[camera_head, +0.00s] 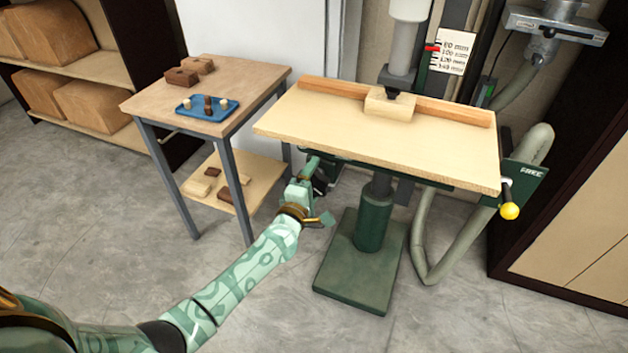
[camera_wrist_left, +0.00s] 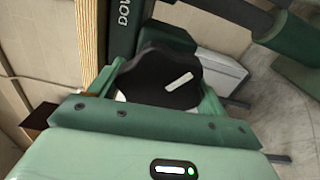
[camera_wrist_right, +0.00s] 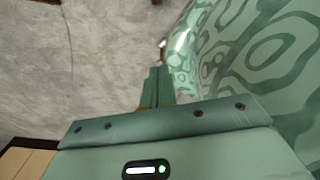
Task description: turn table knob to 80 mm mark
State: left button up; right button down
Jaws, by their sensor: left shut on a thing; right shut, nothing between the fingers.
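A wooden table (camera_head: 370,135) stands on a green column (camera_head: 374,222). The black lobed knob with a white mark (camera_wrist_left: 168,82) shows in the left wrist view under the table. In the head view it is a dark shape (camera_head: 321,186) partly behind my left gripper (camera_head: 312,172). My left gripper is shut on the knob. The scale card (camera_head: 452,52) behind the table bears mm marks. A red pointer (camera_head: 432,47) sits beside its upper part, near the 80 mm label; I cannot read the exact alignment. My right gripper (camera_wrist_right: 155,88) is shut and empty, away from the table.
A yellow-ended lever (camera_head: 509,210) with a "FREE" plate is at the table's right. A wood block (camera_head: 389,104) lies on the table under the spindle. A side table (camera_head: 215,85) with a blue tray (camera_head: 220,114) stands left. The floor in front is clear.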

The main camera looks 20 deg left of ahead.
pick_arm(q)
jog(key=shift+s+a+f, duration=0.1)
jog(key=shift+s+f, duration=0.15)
jog(key=shift+f, duration=0.45)
jog(key=o, duration=0.9)
jog(key=shift+c, duration=0.2)
jog(key=shift+o, duration=0.5)
jog(key=shift+w+a, duration=0.1)
jog(key=shift+r, duration=0.2)
jog(key=s+p, duration=0.3)
jog(key=s, duration=1.3)
jog(key=shift+d, duration=0.3)
jog(key=shift+s, duration=0.15)
